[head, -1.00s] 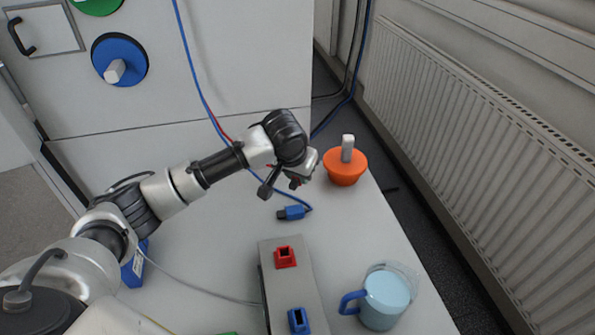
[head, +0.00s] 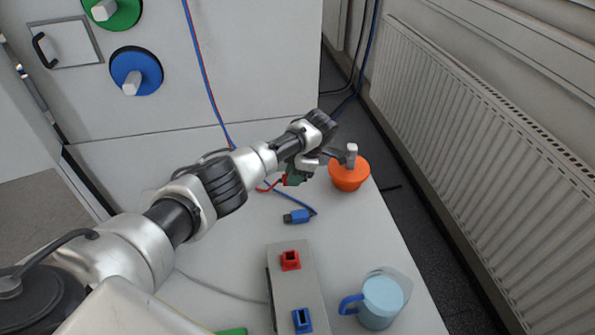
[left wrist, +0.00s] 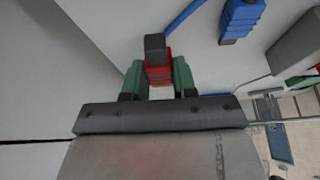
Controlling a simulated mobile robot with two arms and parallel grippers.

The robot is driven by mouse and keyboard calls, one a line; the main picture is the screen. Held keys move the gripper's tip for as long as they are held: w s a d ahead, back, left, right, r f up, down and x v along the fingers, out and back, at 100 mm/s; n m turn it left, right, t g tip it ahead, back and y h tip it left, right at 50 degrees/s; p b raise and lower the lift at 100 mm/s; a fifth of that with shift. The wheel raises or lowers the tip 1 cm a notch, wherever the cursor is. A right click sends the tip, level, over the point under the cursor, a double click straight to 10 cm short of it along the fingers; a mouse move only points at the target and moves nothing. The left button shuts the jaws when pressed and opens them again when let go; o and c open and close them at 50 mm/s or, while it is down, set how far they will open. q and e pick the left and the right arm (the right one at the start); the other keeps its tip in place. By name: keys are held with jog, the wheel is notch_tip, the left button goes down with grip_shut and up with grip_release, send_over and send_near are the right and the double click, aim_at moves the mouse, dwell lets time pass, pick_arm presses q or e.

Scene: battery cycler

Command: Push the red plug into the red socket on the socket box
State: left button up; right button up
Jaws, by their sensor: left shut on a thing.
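My left gripper (head: 292,179) is above the table, beyond the socket box. In the left wrist view its green fingers (left wrist: 158,82) are shut on the red plug (left wrist: 158,72), whose dark tip points away from the gripper. In the head view the plug is mostly hidden by the gripper, with its red cable showing beside it. The grey socket box (head: 286,285) lies near the front of the table. Its red socket (head: 290,261) is at the far end, empty and apart from the plug. My right gripper is not in view.
A blue plug (head: 297,216) lies between my left gripper and the box. A blue socket (head: 302,320) is at the box's near end. An orange bowl-shaped object (head: 349,175) stands right of the gripper. A light-blue mug (head: 382,300) stands right of the box.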

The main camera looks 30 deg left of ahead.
aim_at(294, 194)
pick_arm(q)
jog(key=shift+a+f+n, duration=0.1)
jog(key=shift+n, duration=0.2)
notch_tip(294, 194, down, 4)
jog(key=b, duration=0.5)
jog(key=shift+f+b, duration=0.25)
jog(key=shift+b, duration=0.05)
jog(key=o, duration=1)
jog(key=shift+c, duration=0.2)
jog(key=shift+r, duration=0.1)
